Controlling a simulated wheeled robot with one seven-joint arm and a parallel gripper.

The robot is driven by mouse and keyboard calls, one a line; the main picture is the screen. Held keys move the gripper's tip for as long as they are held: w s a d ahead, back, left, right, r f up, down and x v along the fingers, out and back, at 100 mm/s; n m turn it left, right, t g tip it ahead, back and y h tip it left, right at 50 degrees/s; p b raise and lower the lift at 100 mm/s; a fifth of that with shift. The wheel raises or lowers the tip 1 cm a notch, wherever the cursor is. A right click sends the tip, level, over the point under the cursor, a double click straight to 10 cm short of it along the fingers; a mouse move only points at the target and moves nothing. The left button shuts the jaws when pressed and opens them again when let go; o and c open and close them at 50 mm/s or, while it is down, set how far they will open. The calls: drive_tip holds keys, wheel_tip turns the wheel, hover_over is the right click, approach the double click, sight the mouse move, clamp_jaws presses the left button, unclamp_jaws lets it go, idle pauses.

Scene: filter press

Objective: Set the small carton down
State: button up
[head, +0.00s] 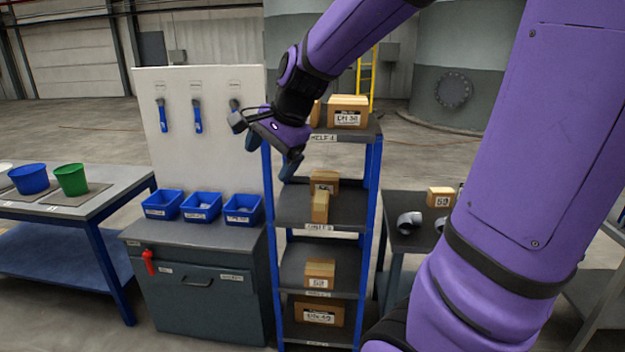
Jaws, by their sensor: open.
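My gripper (291,168) hangs at the left side of the shelf rack, between the top shelf and the shelf below it. It is open, and no carton shows in it. A small upright carton (320,207) stands at the front of the second shelf from the top (290,205), a little below and to the right of my gripper and apart from it. Another small carton (323,181) is right behind it. I cannot tell which of the small cartons the task means. The wrist partly hides the fingers and the top shelf's left end.
Labelled cartons sit on the top shelf (347,112), third shelf (319,272) and bottom shelf (318,313). A side table (405,240) at right holds a carton (440,197) and grey pipe fittings. Blue bins (201,207) stand on a cabinet at left. Blue posts (372,200) edge the rack.

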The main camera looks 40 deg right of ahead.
drive_tip(key=s+a+r+n+h, duration=0.1)
drive_tip(key=s+a+n, duration=0.1)
drive_tip(key=s+n, duration=0.5)
drive_tip(key=s+a+r+n+h, duration=0.1)
drive_tip(key=s+a+n, duration=0.2)
drive_tip(key=s+n, duration=0.5)
drive_tip(key=s, duration=0.3)
drive_tip(key=shift+a+r, duration=0.2)
drive_tip(key=shift+r, duration=0.15)
